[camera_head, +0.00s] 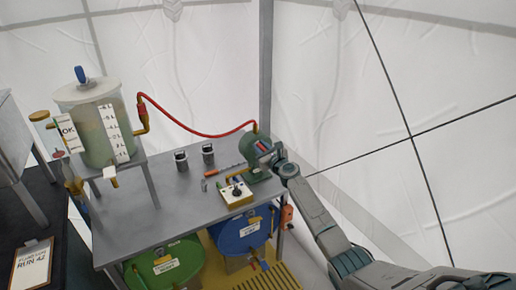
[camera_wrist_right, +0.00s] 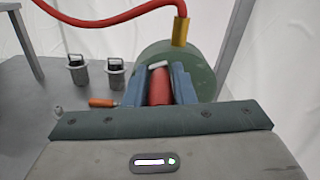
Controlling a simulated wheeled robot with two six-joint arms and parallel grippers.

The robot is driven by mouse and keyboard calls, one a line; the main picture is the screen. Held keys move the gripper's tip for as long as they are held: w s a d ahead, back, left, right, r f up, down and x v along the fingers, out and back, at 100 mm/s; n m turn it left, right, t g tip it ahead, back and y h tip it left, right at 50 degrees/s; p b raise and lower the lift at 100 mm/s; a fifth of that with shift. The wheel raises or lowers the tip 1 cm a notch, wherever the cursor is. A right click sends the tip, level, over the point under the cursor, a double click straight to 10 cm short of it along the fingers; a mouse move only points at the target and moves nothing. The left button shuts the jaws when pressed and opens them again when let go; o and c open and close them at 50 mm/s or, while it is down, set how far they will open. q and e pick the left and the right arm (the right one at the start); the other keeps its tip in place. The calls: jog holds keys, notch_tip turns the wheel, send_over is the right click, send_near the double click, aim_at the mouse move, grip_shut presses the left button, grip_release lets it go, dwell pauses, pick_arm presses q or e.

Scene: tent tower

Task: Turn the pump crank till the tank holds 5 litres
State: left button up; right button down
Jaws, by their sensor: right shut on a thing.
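The clear tank (camera_head: 92,140) stands on a raised stand at the left in the head view. It has a white litre scale (camera_head: 115,133) and a blue-knobbed lid; I cannot read the exact liquid level. A red hose (camera_head: 195,131) runs from the tank's brass fitting to the green pump (camera_head: 250,146) at the table's right end. My right gripper (camera_head: 267,149) is at the pump. In the right wrist view its blue fingers (camera_wrist_right: 160,84) are shut on the red crank handle (camera_wrist_right: 159,92), in front of the pump's round body. My left gripper is out of view.
The grey table (camera_head: 178,195) holds two dark canisters (camera_head: 194,158), a small box with a black knob (camera_head: 236,193) and an orange-handled tool (camera_head: 218,171). Green (camera_head: 165,268) and blue (camera_head: 238,233) drums lie below. A tent pole (camera_head: 265,70) rises behind the pump.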

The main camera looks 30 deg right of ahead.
jog(key=shift+d+f+m+p, duration=0.2)
jog(key=shift+d+m, duration=0.35)
jog(key=shift+m, duration=0.65)
jog(key=shift+d+f+m+p, duration=0.15)
jog(key=shift+d+m, duration=0.4)
jog(key=shift+m, duration=0.65)
jog(key=shift+r, duration=0.1)
jog(key=c, duration=1.3)
grip_release()
jog(key=shift+o, duration=0.2)
jog(key=shift+r, duration=0.2)
jog(key=shift+r, duration=0.1)
